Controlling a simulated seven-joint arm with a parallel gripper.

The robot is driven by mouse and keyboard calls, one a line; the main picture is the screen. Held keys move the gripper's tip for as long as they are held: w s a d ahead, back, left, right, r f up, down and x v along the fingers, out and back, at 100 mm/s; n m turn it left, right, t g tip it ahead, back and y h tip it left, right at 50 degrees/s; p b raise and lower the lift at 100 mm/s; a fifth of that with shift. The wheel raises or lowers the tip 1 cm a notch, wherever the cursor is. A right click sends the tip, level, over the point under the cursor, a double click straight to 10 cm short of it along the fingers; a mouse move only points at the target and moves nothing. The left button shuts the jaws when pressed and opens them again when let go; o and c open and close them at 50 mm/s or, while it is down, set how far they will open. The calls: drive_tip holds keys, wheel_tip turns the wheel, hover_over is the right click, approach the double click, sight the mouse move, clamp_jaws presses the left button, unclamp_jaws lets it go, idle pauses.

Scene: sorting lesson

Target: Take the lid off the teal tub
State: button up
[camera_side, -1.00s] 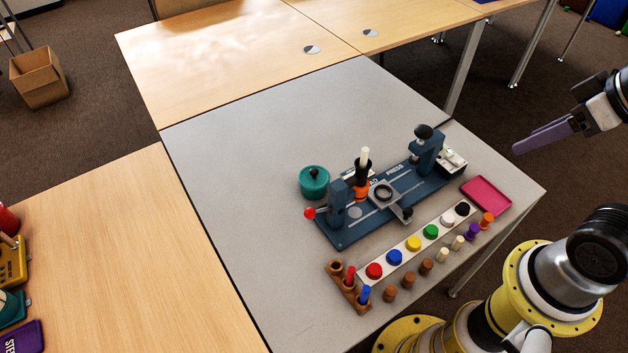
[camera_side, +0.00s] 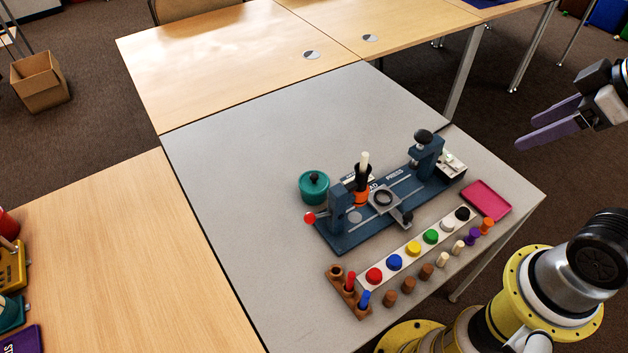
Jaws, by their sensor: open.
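The teal tub (camera_side: 314,195) stands upright on the grey table, left of the blue press. Its teal lid (camera_side: 313,182) sits on top, with a dark knob (camera_side: 314,177) in the middle. My gripper (camera_side: 518,127) is at the upper right, in the air past the table's right edge and far from the tub. Its two purple fingers are apart with nothing between them. The tub's inside is hidden by the lid.
The blue press (camera_side: 390,200) stands just right of the tub, with a red-ended lever (camera_side: 309,218) close to it. A white strip of coloured buttons (camera_side: 395,263), several pegs and a pink tray (camera_side: 486,201) lie in front. The grey table (camera_side: 250,150) is clear behind and left.

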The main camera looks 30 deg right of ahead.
drive_tip(key=w+r+n, duration=0.4)
drive_tip(key=w+r, duration=0.2)
drive_tip(key=w, duration=0.1)
drive_tip(key=n+g, duration=0.6)
drive_tip(key=n, duration=0.5)
hover_over(314, 175)
drive_tip(key=f, duration=2.9)
drive_tip(key=shift+w+a+f, duration=0.1)
drive_tip(key=shift+w+a, duration=0.1)
drive_tip(key=shift+w, duration=0.1)
drive_tip(key=f, duration=0.5)
drive_tip(key=shift+s+d, duration=0.15)
drive_tip(key=shift+s, duration=0.25)
drive_tip(key=shift+f, duration=0.6)
clamp_jaws()
